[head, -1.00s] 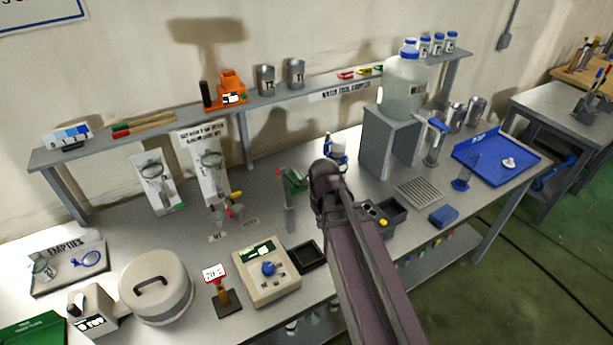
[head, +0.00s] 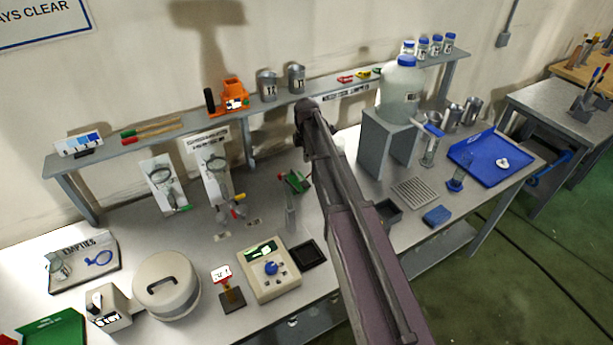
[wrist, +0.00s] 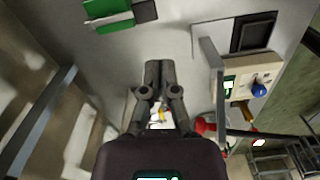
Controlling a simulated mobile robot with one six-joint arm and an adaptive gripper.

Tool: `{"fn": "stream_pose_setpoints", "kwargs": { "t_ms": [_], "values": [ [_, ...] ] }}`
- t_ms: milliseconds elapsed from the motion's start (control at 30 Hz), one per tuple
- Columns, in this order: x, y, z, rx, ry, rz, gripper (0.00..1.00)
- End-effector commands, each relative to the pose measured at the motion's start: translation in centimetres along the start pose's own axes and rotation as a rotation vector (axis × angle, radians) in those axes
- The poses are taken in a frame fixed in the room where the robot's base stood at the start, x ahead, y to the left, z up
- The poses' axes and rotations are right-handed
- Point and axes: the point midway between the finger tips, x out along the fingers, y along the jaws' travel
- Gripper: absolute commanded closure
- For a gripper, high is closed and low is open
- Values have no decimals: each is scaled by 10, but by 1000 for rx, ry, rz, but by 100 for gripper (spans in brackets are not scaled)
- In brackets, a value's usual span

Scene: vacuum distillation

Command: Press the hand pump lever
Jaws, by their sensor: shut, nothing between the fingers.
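In the wrist view my gripper (wrist: 160,68) is shut and empty, its two fingertips together over the grey bench top. No hand pump lever is plain to me. A fitting with yellow and red ends (head: 236,210) sits below a white backed panel (head: 209,160); I cannot tell whether it is the pump. A small yellow and white part (wrist: 158,113) shows behind the fingers in the wrist view. The fingers touch nothing that I can see.
A control box with a blue knob (head: 268,270) and a black tray (head: 307,255) are in front. A shelf (head: 185,133) runs behind. A grey stand (head: 384,140) holds a large bottle (head: 400,92).

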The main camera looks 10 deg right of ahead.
Motion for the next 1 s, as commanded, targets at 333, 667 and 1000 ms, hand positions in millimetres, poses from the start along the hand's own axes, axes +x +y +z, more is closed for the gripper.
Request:
{"fn": "stream_pose_setpoints", "kwargs": {
  "t_ms": [333, 667, 1000],
  "values": [
    [-8, 24, 4, -159, 0, 0, 100],
    [-7, 23, 5, -157, 0, 0, 100],
    [5, 23, 5, -156, 0, 0, 100]
  ]
}}
